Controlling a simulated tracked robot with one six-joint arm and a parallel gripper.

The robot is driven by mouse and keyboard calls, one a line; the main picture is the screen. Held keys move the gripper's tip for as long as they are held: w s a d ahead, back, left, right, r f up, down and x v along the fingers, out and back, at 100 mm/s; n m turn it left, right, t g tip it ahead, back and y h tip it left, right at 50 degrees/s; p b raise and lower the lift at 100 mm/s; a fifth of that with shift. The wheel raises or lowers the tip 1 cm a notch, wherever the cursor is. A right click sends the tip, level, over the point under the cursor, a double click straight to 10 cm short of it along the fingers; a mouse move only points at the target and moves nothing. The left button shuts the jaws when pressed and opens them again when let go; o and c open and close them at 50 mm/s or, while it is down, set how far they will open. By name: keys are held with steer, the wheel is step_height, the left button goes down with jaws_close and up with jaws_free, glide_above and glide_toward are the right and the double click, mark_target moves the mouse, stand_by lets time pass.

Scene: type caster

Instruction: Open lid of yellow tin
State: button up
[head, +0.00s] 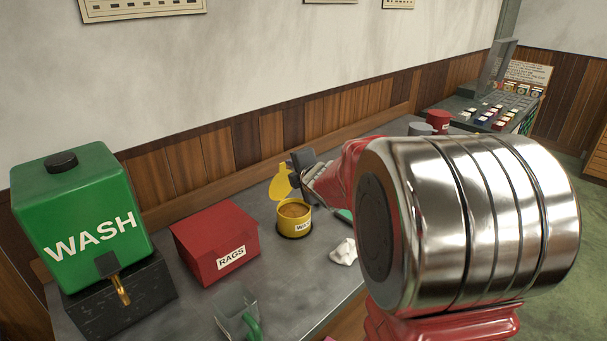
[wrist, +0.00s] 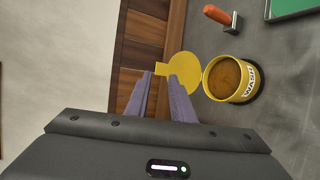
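The yellow tin (head: 294,226) stands on the grey bench, its round mouth uncovered and brown inside. Its yellow lid (head: 281,186) stands raised at the tin's back edge. In the wrist view the tin (wrist: 236,86) is at the right, with the lid (wrist: 186,70) tilted up beside it and a small tab on the lid's left. My gripper (head: 297,178) is just right of the lid, above and behind the tin. In the wrist view my gripper's fingers (wrist: 161,77) are apart, with their tips close to the tab. Whether they touch the lid I cannot tell.
A red rags box (head: 216,242) and a green wash tank (head: 80,220) stand left of the tin. A white crumpled rag (head: 343,252) lies to its right. A metal scoop (head: 238,317) is in front. An orange-handled tool (wrist: 220,17) lies near the tin. The panelled wall is close behind.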

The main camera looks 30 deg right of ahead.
steer(key=v, duration=0.8)
steer(key=shift+c, duration=0.6)
steer(key=shift+c, duration=0.9)
steer(key=shift+s+a+r+m, duration=0.1)
steer(key=shift+s+r+m, duration=0.1)
steer(key=shift+s+m, duration=0.15)
steer(key=shift+c, duration=0.7)
steer(key=s+m, duration=0.1)
steer(key=s+a+m+g+h, duration=0.1)
steer(key=m, duration=0.1)
steer(key=s+r+m, duration=0.1)
steer(key=s, duration=0.1)
steer(key=shift+a+m+h, duration=0.25)
steer(key=shift+a+h, duration=0.05)
steer(key=shift+a, duration=0.1)
jaws_close()
steer(key=s+a+f+m+g+y, duration=0.2)
steer(key=s+a+m, duration=0.4)
steer(key=s, duration=0.5)
steer(key=s+a+f+m+g+y, duration=0.1)
steer(key=s+a+f+m+g, duration=0.4)
steer(key=s+a, duration=0.6)
steer(key=shift+s+f+m+y, duration=0.2)
steer(key=shift+s+m+y, duration=0.2)
steer(key=shift+s+m, duration=0.4)
